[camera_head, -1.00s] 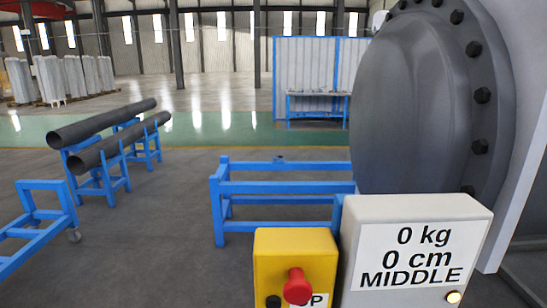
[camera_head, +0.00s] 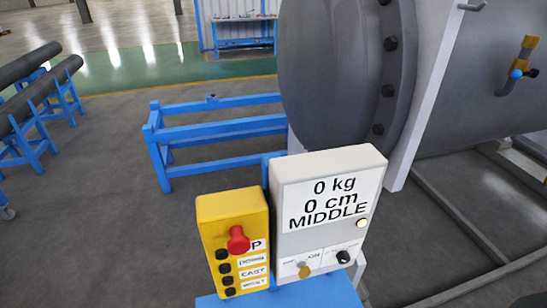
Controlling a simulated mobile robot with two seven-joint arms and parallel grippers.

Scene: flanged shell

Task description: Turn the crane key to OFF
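A white control box (camera_head: 325,195) stands in front of me, its label reading "0 kg, 0 cm, MIDDLE". Below the label are a small brass-coloured knob or key (camera_head: 305,271) and a black knob (camera_head: 343,257). The small print beside them is too small to read, so I cannot tell which position either is in. A round light (camera_head: 362,223) on the box looks lit. Beside it on the left is a yellow button box (camera_head: 215,212) with a red mushroom button (camera_head: 239,240) and several black buttons. Neither of my grippers is in view.
Both boxes stand at a blue stand (camera_head: 335,290). Behind is a blue frame (camera_head: 220,130) on the floor. A large grey flanged shell (camera_head: 340,75) fills the upper right. Dark pipes (camera_head: 30,85) lie on blue trestles at the left. The floor between is clear.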

